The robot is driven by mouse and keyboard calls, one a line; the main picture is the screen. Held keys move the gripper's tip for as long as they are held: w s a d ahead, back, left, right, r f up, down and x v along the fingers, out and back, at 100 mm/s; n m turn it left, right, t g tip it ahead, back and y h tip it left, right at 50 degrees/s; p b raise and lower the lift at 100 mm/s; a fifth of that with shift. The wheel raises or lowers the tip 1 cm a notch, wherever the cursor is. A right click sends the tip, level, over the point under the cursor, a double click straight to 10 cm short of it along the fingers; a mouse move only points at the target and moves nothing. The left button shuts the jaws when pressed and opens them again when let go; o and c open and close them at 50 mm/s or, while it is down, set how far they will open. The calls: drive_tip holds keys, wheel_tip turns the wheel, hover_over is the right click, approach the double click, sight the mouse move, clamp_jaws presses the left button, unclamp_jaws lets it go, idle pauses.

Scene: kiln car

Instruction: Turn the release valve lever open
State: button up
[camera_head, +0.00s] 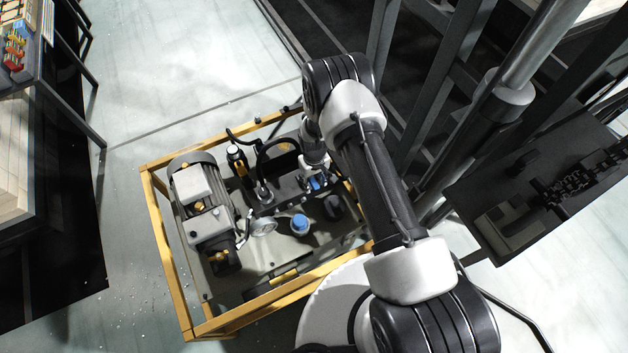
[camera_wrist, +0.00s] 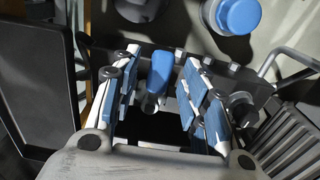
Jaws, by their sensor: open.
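A small blue-handled lever (camera_wrist: 161,70), which looks like the release valve lever, stands on a dark block in the wrist view. My gripper (camera_wrist: 160,82) is open, with its blue-padded fingers on either side of the lever handle. Gaps show between the handle and the pads, and I cannot tell whether any part touches. In the head view my gripper (camera_head: 315,175) is over the dark valve block inside the yellow frame, and the lever is mostly hidden or too small to make out.
A round blue cap (camera_wrist: 238,14) is near the lever; it also shows in the head view (camera_head: 299,223). A grey motor (camera_head: 203,205) fills the left of the yellow frame (camera_head: 168,262). A black box (camera_wrist: 32,75) is left of the fingers. Open floor lies left of the frame.

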drive_tip(key=shift+c, duration=0.6)
clamp_jaws()
